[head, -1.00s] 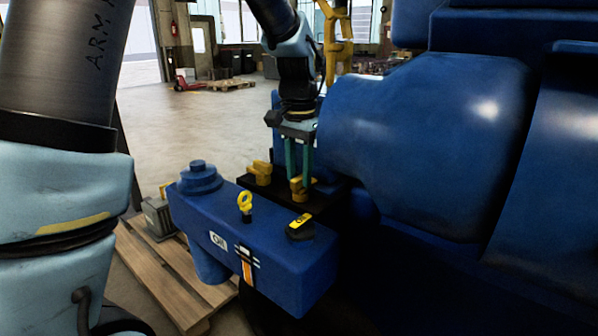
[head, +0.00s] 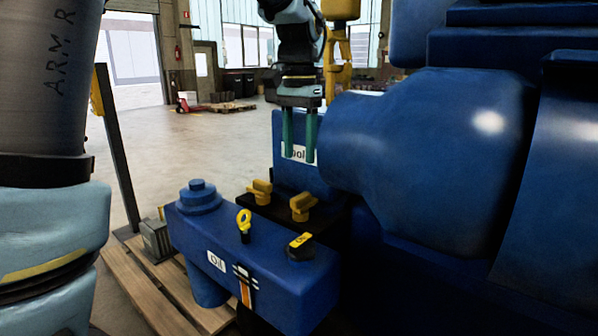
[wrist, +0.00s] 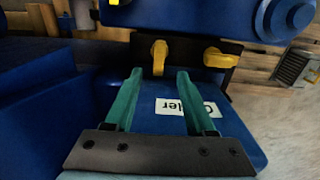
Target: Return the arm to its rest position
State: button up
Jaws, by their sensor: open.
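My gripper (head: 299,136) is open and empty in the head view, its two green fingers pointing down. It hangs above two yellow valve handles, the right one (head: 302,207) and the left one (head: 260,192), and touches neither. Behind the fingers is a blue panel (head: 287,170) with a white label partly hidden by them. In the wrist view my gripper (wrist: 155,75) shows both fingers spread apart, with the yellow handles (wrist: 159,57) beyond the tips and the label "Cooler", partly covered, between and beside the fingers.
A large blue engine housing (head: 430,150) stands close to the right of my gripper. A blue oil tank (head: 255,255) with a yellow dipstick ring (head: 244,222) and an oil cap (head: 300,246) is in front. A wooden pallet (head: 140,290) lies at lower left. Open floor extends behind on the left.

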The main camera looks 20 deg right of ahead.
jog(key=shift+r, duration=0.6)
jog(key=w+a+f+n, duration=0.1)
jog(key=a+f, duration=0.2)
jog(key=a, duration=0.2)
jog(key=w+a+f+n, duration=0.1)
jog(key=a+f+n, duration=0.1)
jog(key=a, duration=0.3)
jog(key=a+f+n, duration=0.2)
jog(key=a+f, duration=0.2)
jog(key=a, duration=0.1)
jog(key=shift+w+a+f+t, duration=0.25)
jog(key=shift+w+f+t, duration=0.05)
jog(key=shift+w+f, duration=0.1)
jog(key=s+a+f+n, duration=0.3)
jog(key=a+f, duration=0.1)
jog(key=a, duration=0.3)
jog(key=s+a+f+n+t, duration=0.1)
jog(key=s+a+f+n, duration=0.2)
jog(key=a, duration=0.4)
jog(key=shift+s+f, duration=0.3)
jog(key=shift+f, duration=0.45)
jog(key=shift+a, duration=0.1)
